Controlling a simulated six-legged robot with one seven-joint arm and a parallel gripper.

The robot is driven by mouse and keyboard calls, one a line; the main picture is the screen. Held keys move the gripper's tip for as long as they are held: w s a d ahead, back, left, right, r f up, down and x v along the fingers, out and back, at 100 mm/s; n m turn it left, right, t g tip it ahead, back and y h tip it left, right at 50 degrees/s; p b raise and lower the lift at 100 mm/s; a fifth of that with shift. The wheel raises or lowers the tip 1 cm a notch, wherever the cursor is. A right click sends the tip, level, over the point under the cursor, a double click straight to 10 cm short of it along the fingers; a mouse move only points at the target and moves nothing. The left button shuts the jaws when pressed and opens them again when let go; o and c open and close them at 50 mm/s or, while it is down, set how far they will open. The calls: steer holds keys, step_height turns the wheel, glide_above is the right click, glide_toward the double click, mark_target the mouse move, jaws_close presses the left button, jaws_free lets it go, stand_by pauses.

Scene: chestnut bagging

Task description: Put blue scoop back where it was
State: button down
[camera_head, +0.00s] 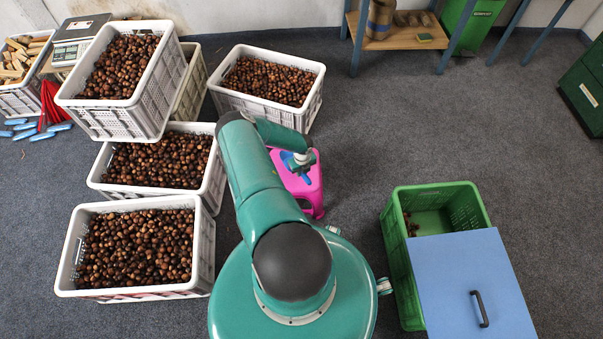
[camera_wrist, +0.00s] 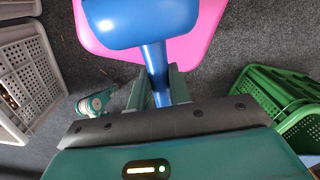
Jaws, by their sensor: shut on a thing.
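The blue scoop (camera_wrist: 140,22) shows large in the wrist view, with its handle running down between my gripper's fingers. My gripper (camera_wrist: 158,88) is shut on the handle. In the head view the scoop (camera_head: 299,163) is partly hidden by my arm and lies over a pink stool (camera_head: 312,188). The pink stool (camera_wrist: 200,45) also shows behind the scoop in the wrist view. I cannot tell whether the scoop touches the stool top.
White crates of chestnuts (camera_head: 206,250) stand at left, some stacked; another crate (camera_head: 318,88) stands behind the stool. A green crate (camera_head: 402,270) with a blue lid (camera_head: 465,280) partly over it stands at right. A workbench (camera_head: 405,38) is at the back. Floor between the stool and green crate is clear.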

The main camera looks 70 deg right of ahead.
steer(key=shift+w+d+f, duration=0.3)
steer(key=shift+d+f, duration=0.35)
steer(key=shift+f, duration=0.2)
steer(key=shift+w+d+f, duration=0.1)
steer(key=shift+d+f, duration=0.05)
steer(key=shift+f, duration=1.5)
steer(key=c, duration=1.3)
jaws_free()
steer(key=shift+f, duration=0.1)
step_height(320, 180, up, 12)
steer(key=shift+r, duration=0.1)
